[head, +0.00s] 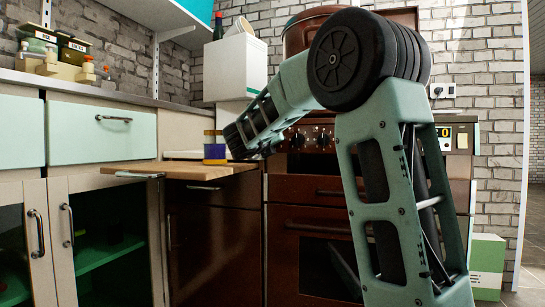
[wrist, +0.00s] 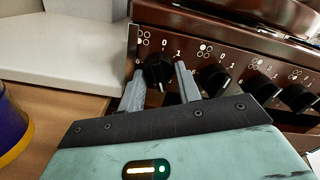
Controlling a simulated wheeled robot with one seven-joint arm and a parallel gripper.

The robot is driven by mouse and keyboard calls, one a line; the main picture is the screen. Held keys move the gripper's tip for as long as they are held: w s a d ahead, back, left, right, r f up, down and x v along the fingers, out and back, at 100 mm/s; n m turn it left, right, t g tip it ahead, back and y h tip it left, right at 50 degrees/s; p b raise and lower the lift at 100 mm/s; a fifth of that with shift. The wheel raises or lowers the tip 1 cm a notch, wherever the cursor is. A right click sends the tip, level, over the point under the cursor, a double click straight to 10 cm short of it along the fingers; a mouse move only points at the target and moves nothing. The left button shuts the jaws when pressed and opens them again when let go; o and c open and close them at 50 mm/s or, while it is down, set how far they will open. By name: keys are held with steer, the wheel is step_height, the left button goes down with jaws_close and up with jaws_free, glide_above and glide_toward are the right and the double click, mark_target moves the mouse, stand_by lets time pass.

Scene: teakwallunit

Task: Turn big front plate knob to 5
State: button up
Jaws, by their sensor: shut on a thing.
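In the wrist view, the stove's dark control panel (wrist: 225,50) carries a row of black knobs with plate symbols and the digits 0 and 1. My gripper (wrist: 159,68) has one finger on each side of the leftmost knob (wrist: 157,71) and is shut on it. A white pointer line on this knob points roughly down in the picture. In the head view, my arm covers part of the stove panel, and my fingertips are hidden; two knobs (head: 297,140) show beside the arm.
A wooden board or worktop (head: 190,171) lies left of the stove, with a blue-and-yellow jar (head: 214,148) close to my wrist. More knobs (wrist: 214,79) sit right of my gripper. The oven door handle (head: 315,230) is below.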

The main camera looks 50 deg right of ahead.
steer(key=shift+w+m+b, duration=0.2)
steer(key=shift+m+b, duration=2.9)
steer(key=shift+m, duration=3.8)
steer(key=o, duration=0.9)
steer(key=shift+o, duration=0.2)
